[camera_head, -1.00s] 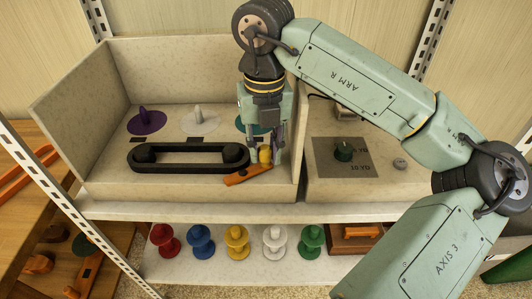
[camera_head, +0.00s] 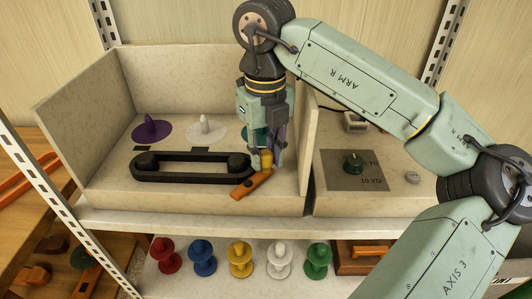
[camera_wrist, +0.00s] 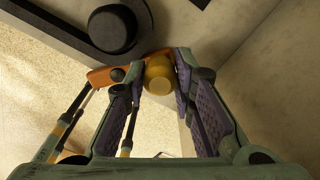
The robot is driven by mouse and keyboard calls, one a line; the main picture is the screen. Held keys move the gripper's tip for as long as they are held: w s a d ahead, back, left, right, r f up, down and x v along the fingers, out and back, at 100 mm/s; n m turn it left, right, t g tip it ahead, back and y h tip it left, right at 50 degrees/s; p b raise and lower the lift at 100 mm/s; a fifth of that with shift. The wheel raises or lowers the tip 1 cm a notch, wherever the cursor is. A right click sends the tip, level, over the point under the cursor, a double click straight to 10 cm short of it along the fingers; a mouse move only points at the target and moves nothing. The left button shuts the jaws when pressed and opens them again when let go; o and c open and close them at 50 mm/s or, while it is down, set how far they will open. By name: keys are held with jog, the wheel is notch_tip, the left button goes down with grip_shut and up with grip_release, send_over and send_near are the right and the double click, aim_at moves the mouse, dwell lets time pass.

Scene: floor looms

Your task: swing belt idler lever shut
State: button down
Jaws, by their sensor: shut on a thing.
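The orange idler lever (camera_head: 249,186) lies at the front right end of the black belt (camera_head: 190,180), angled up toward the right. Its yellow knob (camera_head: 267,160) stands at its right end. My gripper (camera_head: 262,165) points down and is shut on the knob. In the wrist view my gripper (camera_wrist: 155,95) has its purple-padded fingers at both sides of the knob (camera_wrist: 158,73); the right finger sits close against it. The lever (camera_wrist: 110,76) runs left from the knob, below a black pulley (camera_wrist: 113,28).
Purple (camera_head: 151,130) and white (camera_head: 206,127) spindles stand behind the belt, with a teal disc partly hidden by my gripper. A tray wall (camera_head: 306,140) rises close on the right. Beyond it is a green dial (camera_head: 352,163). Several coloured spools fill the lower shelf.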

aim_at(265, 152)
jog(key=c, duration=1.3)
grip_release()
jog(key=shift+c, duration=0.2)
notch_tip(265, 152, up, 12)
